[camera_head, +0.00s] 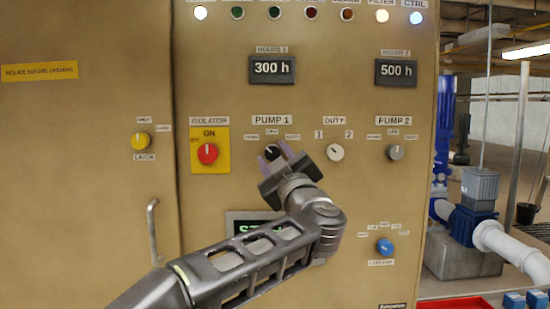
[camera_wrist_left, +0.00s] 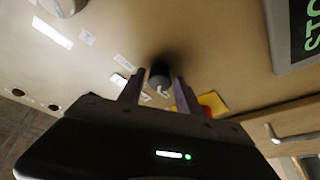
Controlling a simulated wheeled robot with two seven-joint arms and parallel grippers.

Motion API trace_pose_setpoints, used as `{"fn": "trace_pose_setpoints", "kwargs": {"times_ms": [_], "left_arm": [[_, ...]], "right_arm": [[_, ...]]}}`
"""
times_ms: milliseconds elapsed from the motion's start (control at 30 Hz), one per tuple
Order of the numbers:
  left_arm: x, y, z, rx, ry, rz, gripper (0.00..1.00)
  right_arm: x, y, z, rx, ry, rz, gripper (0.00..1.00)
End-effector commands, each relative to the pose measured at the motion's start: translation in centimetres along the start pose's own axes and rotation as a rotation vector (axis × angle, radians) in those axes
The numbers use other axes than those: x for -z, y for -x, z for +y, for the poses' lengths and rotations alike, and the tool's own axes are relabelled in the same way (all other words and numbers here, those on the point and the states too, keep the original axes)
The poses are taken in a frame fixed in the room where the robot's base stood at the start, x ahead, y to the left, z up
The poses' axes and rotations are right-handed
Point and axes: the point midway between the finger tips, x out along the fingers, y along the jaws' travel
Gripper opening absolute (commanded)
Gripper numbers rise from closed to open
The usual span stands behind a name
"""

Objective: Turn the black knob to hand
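The black knob (camera_head: 271,152) sits under the PUMP 1 label on the tan cabinet front, with small position labels around it. My left gripper (camera_head: 274,157) is in front of it, partly covering it. In the left wrist view the knob (camera_wrist_left: 159,75) shows between the two fingertips of my left gripper (camera_wrist_left: 159,82), with a white mark on its face. The fingers are open, with a gap on each side of the knob. I cannot tell whether the tips reach past its face. My right gripper is not in view.
A red isolator knob (camera_head: 208,153) on a yellow plate is to the left. A white DUTY knob (camera_head: 335,152) and a grey PUMP 2 knob (camera_head: 396,152) are to the right. A blue knob (camera_head: 384,246) is lower right. A door handle (camera_head: 152,230) sticks out at left.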

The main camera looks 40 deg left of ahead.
Motion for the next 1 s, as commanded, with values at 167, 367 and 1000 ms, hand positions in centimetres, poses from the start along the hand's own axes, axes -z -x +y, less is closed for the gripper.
{"fn": "trace_pose_setpoints", "kwargs": {"times_ms": [167, 367, 1000], "left_arm": [[0.0, 0.0, 0.0, -0.001, -0.001, 0.0, 0.54], [0.0, 0.0, 0.0, -0.001, -0.002, 0.0, 0.54], [-0.1, 7.5, 0.0, -0.002, -0.002, 0.0, 0.54]], "right_arm": [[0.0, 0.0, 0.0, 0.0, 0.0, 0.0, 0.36], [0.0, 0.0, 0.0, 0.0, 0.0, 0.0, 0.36], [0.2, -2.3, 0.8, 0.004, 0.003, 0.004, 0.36]]}}
